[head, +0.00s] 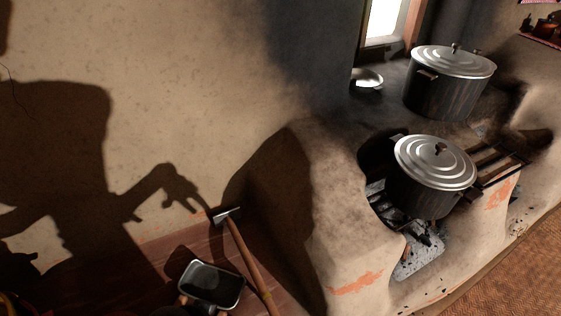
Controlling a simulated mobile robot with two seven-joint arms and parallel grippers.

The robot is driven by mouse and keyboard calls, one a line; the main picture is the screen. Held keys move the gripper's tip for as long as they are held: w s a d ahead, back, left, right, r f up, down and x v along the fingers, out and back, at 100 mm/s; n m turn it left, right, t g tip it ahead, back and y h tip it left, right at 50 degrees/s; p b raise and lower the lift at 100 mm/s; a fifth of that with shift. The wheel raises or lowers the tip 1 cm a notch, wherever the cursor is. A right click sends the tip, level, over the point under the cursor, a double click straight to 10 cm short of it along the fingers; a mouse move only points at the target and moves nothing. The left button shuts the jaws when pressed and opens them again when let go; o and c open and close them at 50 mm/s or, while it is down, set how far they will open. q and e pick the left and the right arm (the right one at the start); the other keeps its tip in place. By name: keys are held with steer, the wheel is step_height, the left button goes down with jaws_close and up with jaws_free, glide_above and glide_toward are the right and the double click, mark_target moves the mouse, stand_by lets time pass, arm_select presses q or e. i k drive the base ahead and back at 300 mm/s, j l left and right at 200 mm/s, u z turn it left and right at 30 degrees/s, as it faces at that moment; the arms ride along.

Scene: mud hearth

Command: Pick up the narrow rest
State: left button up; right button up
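A narrow rack of dark bars (499,163) lies over the hearth opening, just right of the front pot, in the head view. It may be the narrow rest, but I cannot tell for sure. The front pot (425,202) covers part of the area beside its left end. Neither of my grippers shows in the head view. Only a shadow of an arm and gripper falls on the wall at left.
A lidded pot (450,85) and a small metal bowl (367,79) stand on the back ledge. A long-handled tool (246,262) leans by the wall, beside a dark rectangular pan (211,284). Ash and charred wood (424,242) lie below the front pot.

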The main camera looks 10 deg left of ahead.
mark_target(512, 152)
steer(key=z, duration=1.3)
